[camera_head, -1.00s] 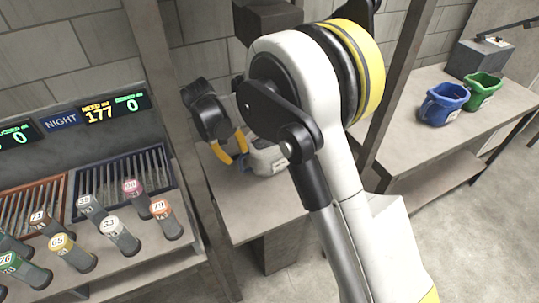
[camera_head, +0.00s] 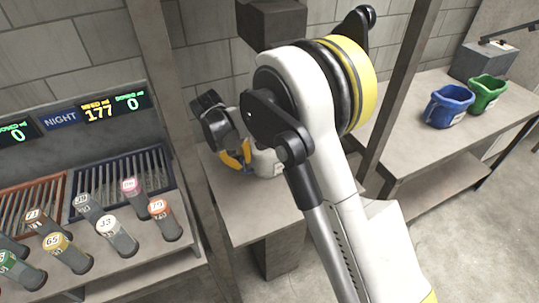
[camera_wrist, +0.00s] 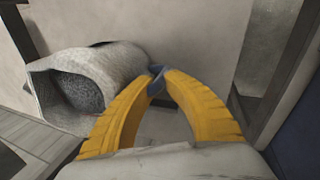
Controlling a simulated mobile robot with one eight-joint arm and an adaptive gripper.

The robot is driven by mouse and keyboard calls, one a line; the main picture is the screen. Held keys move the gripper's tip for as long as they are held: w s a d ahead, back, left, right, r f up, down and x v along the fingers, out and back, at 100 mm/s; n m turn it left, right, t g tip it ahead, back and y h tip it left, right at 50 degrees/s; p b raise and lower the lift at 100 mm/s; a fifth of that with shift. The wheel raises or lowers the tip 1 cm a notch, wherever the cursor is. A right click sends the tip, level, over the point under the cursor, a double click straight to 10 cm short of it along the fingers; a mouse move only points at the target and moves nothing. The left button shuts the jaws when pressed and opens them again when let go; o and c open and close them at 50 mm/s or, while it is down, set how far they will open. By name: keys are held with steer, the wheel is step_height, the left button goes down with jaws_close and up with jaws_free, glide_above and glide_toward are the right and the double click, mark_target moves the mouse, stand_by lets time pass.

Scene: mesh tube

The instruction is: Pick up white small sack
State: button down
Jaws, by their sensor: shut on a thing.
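The white small sack (camera_wrist: 105,80) lies on its side in the wrist view, its open mouth facing left with grey grainy contents inside. In the head view, part of the white sack (camera_head: 266,163) shows on the middle table, partly hidden behind my arm. My gripper (camera_wrist: 158,76) has its two yellow fingers brought together at the sack's right end, shut on it. In the head view, my gripper (camera_head: 240,155) is low beside the sack's left side. The exact pinch on the fabric is hard to see.
A blue sack (camera_head: 446,106) and a green sack (camera_head: 487,93) stand on the right-hand table (camera_head: 400,135). Several numbered cylinders stand on the left bench, in front of slatted racks (camera_head: 122,180). An upright post separates the middle and right tables.

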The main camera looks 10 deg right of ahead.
steer(key=shift+r, duration=0.15)
steer(key=shift+r+p, duration=1)
steer(key=shift+r, duration=0.7)
steer(key=s+d+p, duration=0.1)
steer(key=s+d, duration=0.1)
steer(key=s, duration=0.6)
steer(key=s+d+p, duration=0.2)
steer(key=s+d, duration=0.1)
steer(key=s, duration=0.6)
steer(key=shift+s+f, duration=0.1)
